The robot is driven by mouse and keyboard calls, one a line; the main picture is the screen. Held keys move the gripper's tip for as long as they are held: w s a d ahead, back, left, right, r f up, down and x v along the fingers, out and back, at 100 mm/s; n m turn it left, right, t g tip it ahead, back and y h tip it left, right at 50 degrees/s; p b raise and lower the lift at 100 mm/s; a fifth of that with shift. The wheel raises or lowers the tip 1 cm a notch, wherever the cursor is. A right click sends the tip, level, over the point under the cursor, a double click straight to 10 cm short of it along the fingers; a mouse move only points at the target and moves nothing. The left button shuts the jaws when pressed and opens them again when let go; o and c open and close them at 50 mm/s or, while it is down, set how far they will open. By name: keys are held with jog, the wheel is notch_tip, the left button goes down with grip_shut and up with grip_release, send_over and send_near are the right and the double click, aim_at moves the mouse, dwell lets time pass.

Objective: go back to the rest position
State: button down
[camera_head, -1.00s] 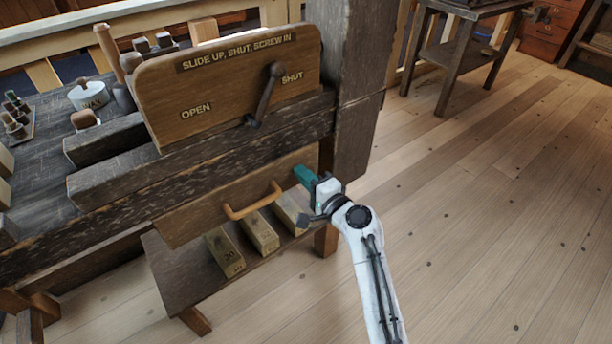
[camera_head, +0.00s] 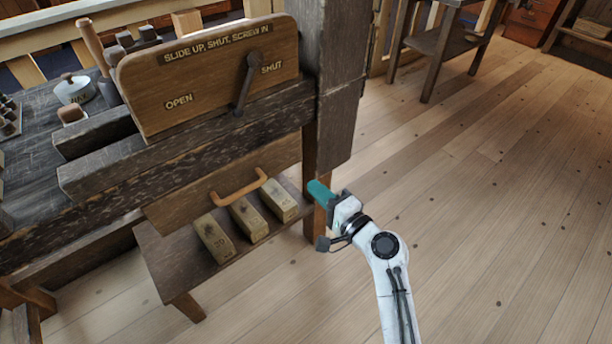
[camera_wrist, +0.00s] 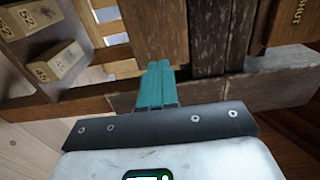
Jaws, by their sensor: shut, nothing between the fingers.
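My gripper (camera_head: 320,193) has teal fingers, shut with nothing between them. In the head view it is beside the bench's right leg, to the right of the wooden handle (camera_head: 240,194) and apart from it. The shut fingers also show in the wrist view (camera_wrist: 157,88), in front of dark wooden beams. The workbench (camera_head: 190,165) carries an upright wooden panel (camera_head: 205,75) with a dark lever (camera_head: 244,84) between the labels OPEN and SHUT.
Several numbered wooden blocks (camera_head: 213,238) lie on a low shelf (camera_head: 172,276) under the bench. A white wax pot (camera_head: 73,91) stands on the bench top. Open plank floor (camera_head: 480,200) lies to the right. A small table (camera_head: 440,45) stands farther back.

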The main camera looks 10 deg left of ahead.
jog(key=shift+v, duration=1.15)
jog(key=shift+f, duration=0.1)
jog(key=s+d+f+n+g+h, duration=0.4)
jog(key=s+d+f, duration=0.3)
jog(key=s+d, duration=0.4)
jog(key=s+d+f+n+g+h, duration=0.3)
jog(key=s+d+f+h, duration=0.25)
jog(key=s+d, duration=0.6)
jog(key=s+d+r+g+h, duration=0.1)
jog(key=s+d+g+h, duration=0.3)
jog(key=s+d, duration=0.9)
notch_tip(320, 180, up, 17)
jog(key=s+a+t+p, duration=0.1)
jog(key=p, duration=1.5)
jog(key=shift+a+h+p, duration=0.15)
jog(key=shift+h+p, duration=0.2)
jog(key=shift+h, duration=0.1)
